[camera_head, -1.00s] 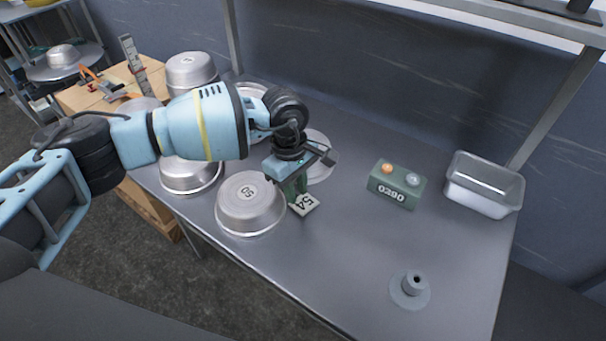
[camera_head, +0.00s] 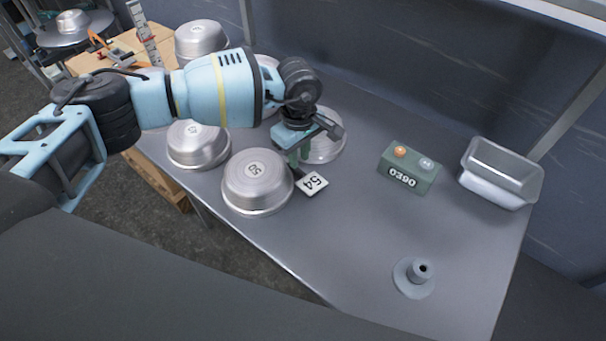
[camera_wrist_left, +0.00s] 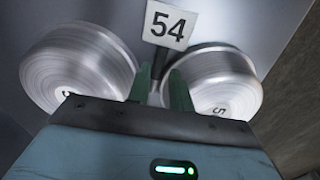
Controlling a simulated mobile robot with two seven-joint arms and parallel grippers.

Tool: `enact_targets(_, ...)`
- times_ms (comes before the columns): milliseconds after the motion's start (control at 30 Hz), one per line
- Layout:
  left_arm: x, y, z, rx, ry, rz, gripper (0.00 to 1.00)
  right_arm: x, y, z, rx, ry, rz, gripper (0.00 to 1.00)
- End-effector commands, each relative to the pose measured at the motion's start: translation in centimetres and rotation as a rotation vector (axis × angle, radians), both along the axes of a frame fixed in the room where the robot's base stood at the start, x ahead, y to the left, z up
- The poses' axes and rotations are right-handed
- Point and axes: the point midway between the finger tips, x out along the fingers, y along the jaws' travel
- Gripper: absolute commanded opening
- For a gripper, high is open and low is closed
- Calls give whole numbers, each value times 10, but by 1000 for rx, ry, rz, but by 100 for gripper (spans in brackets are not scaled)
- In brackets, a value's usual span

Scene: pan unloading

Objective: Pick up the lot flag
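The lot flag (camera_head: 312,184) is a white card marked 54, beside the pan numbered 50 (camera_head: 257,181). In the left wrist view the card (camera_wrist_left: 168,25) sits at the top on a dark stem (camera_wrist_left: 158,62). My left gripper (camera_head: 298,158) is by the flag, pointing down. Its two green fingers (camera_wrist_left: 159,88) are apart, with the lower stem showing between them and a gap visible. I cannot tell whether either finger touches the stem. The flag's foot is hidden. My right gripper is not in view.
Round metal pans stand close on both sides of the fingers (camera_wrist_left: 82,68) (camera_wrist_left: 224,80). A green box with lamps (camera_head: 408,168), an empty metal tin (camera_head: 500,173) and a grey flanged piece (camera_head: 414,278) stand to the right. The table's front middle (camera_head: 345,240) is clear.

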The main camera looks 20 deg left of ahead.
Motion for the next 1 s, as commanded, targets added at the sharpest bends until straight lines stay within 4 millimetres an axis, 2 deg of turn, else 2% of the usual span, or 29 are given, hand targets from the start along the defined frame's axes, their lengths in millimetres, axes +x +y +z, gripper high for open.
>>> enact_targets(200,-1,1,-31,0,2,1,22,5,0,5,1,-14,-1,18)
enact_targets(333,-2,1,-42,1,2,0,22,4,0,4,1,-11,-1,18)
enact_targets(567,-2,1,-44,1,2,0,22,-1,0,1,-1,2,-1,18)
enact_targets(767,-1,1,-43,0,1,1,0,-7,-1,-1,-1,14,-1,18)
enact_targets(1000,-1,1,-43,-1,0,1,0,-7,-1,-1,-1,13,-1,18)
